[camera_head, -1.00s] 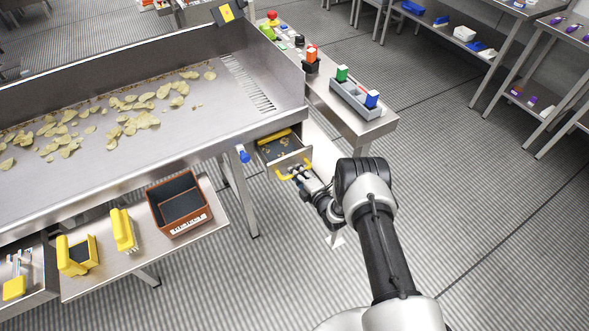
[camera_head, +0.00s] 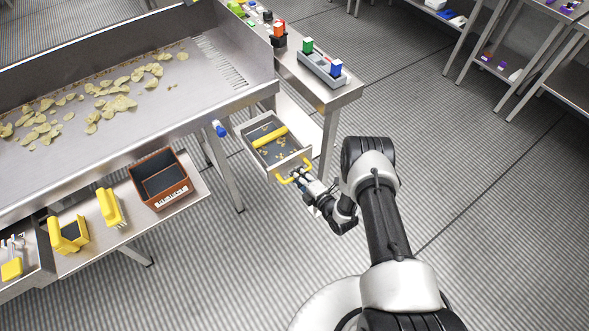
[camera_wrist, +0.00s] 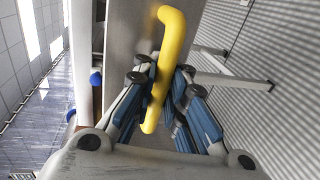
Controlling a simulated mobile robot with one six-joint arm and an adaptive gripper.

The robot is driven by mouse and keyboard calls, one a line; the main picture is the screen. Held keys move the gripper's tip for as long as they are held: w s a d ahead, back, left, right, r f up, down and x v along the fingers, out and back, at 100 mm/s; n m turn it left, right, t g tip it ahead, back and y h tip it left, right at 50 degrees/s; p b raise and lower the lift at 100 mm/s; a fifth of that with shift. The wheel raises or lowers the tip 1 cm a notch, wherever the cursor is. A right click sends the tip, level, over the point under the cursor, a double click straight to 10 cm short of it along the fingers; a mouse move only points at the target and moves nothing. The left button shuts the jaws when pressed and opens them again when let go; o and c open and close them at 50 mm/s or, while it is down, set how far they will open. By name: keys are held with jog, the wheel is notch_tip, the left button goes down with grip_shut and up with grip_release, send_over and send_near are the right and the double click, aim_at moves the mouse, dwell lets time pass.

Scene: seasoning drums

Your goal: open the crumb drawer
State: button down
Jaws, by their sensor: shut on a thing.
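The crumb drawer (camera_head: 256,139) is pulled well out from under the right end of the metal chip trough. My gripper (camera_head: 301,179) is shut on this handle. In the wrist view the yellow handle (camera_wrist: 172,45) passes between the blue-padded fingers (camera_wrist: 158,100), beside the grey drawer front (camera_wrist: 133,40). The exact finger contact is partly hidden in the head view.
A blue knob (camera_head: 219,129) sticks out left of the drawer, near a table leg. A side table with a grey holder (camera_head: 322,70) is behind. The floor at right is clear.

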jog(key=shift+r, duration=0.1)
jog(key=c, duration=1.6)
grip_release()
jog(key=shift+c, duration=0.2)
jog(key=v, duration=1.2)
